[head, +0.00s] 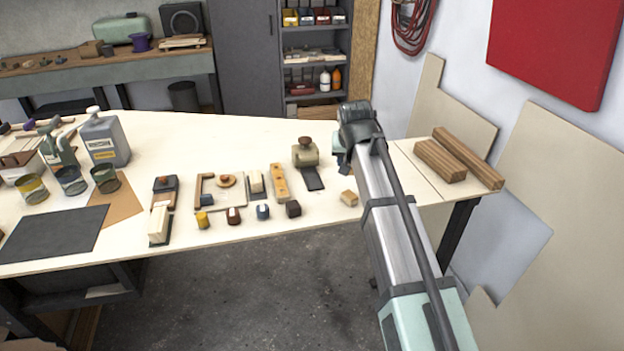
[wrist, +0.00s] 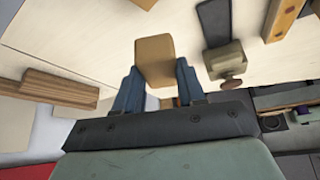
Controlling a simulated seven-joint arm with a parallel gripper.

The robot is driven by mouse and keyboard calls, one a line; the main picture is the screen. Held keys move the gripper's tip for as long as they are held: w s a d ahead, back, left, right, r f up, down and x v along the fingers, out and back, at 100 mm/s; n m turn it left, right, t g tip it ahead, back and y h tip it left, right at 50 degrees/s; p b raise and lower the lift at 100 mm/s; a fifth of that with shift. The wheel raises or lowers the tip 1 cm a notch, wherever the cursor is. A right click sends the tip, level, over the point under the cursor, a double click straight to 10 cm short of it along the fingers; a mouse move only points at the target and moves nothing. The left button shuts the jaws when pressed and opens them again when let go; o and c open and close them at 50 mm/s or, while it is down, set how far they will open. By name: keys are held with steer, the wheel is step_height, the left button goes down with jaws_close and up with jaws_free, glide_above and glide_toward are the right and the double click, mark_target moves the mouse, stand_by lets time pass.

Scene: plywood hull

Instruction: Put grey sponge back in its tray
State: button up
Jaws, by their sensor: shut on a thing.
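My gripper (wrist: 158,71) is shut on a tan block (wrist: 154,50), held between its two blue fingers. In the head view my gripper (head: 343,162) is over the right part of the bench, and my arm hides the held block. I see nothing that is clearly a grey sponge; the held block looks tan, not grey. A shallow wooden tray (head: 198,190) with a few small pieces lies left of the gripper; I cannot tell whether it is the sponge's tray.
An olive tool with a brown knob (head: 305,155) and a dark flat strip (head: 314,179) are just left of my gripper. A small tan block (head: 349,198) lies near the front edge. Wooden bars (head: 440,160) lie at right. Several small coloured blocks line the front.

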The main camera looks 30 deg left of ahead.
steer(key=a+r+n+y, duration=0.1)
steer(key=a+n, duration=0.2)
steer(key=a, duration=0.8)
steer(key=g, duration=0.1)
glide_toward(312, 178)
steer(key=shift+n+y, duration=0.3)
steer(key=shift+n, duration=0.1)
steer(key=shift+d+x, duration=0.1)
steer(key=shift+x, duration=1.2)
steer(key=shift+d+x, duration=0.15)
steer(key=shift+x, duration=1.1)
steer(key=shift+f, duration=0.2)
steer(key=o, duration=1)
steer(key=shift+r, duration=0.1)
steer(key=v, duration=1.2)
steer(key=shift+w, duration=0.1)
